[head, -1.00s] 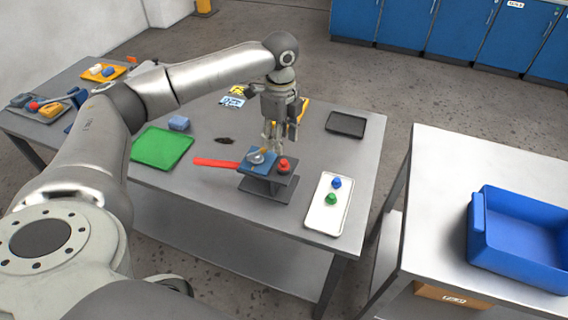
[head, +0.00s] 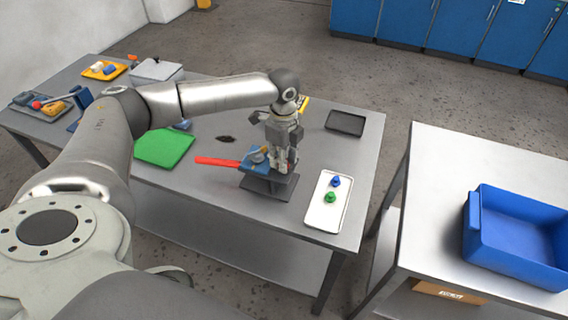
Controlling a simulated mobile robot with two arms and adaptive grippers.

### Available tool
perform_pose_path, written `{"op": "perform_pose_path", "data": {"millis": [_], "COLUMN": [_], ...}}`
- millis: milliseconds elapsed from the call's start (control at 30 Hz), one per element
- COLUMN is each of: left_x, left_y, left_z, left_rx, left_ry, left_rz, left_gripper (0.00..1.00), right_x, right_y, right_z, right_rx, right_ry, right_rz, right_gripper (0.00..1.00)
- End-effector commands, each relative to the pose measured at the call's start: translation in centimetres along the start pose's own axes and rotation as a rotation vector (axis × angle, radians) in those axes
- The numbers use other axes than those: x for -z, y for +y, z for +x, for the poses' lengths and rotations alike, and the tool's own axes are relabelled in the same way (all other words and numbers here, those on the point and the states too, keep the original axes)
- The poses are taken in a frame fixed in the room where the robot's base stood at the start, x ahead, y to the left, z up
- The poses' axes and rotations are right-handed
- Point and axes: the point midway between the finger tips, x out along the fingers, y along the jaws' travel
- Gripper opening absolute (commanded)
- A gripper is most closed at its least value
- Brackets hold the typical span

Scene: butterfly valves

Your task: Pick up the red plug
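My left gripper (head: 282,166) points down over the right part of a small dark stand (head: 268,186) on the grey table. The red plug sits at that spot on the stand; the gripper's fingers now cover nearly all of it. I cannot tell whether the fingers are apart or closed on the plug. Beside the gripper, on the stand's left part, is a blue valve block (head: 247,163) with a long red handle (head: 216,161) reaching left. My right gripper is not in view.
A white tray (head: 323,214) with a blue plug (head: 336,182) and a green plug (head: 330,197) lies to the right. A black tray (head: 346,123) lies behind it, a green mat (head: 164,147) to the left. A blue bin (head: 515,240) stands on the right-hand table.

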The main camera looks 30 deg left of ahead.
Motion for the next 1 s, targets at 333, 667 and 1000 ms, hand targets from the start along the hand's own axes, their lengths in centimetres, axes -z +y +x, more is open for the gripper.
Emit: {"op": "perform_pose_path", "data": {"millis": [333,667,1000], "left_x": [0.0,0.0,0.1], "left_y": [0.0,-0.1,3.0], "left_z": [0.0,-0.9,-6.6], "left_rx": [0.000,0.004,0.005], "left_ry": [0.000,0.002,0.000], "left_rz": [0.000,0.000,0.002], "left_gripper": [0.06,0.06,0.06], "right_x": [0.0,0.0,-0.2], "right_y": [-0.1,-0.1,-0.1], "right_z": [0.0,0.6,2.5], "right_rx": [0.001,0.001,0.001], "right_ry": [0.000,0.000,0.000], "right_rz": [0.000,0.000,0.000], "right_gripper": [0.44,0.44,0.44]}}
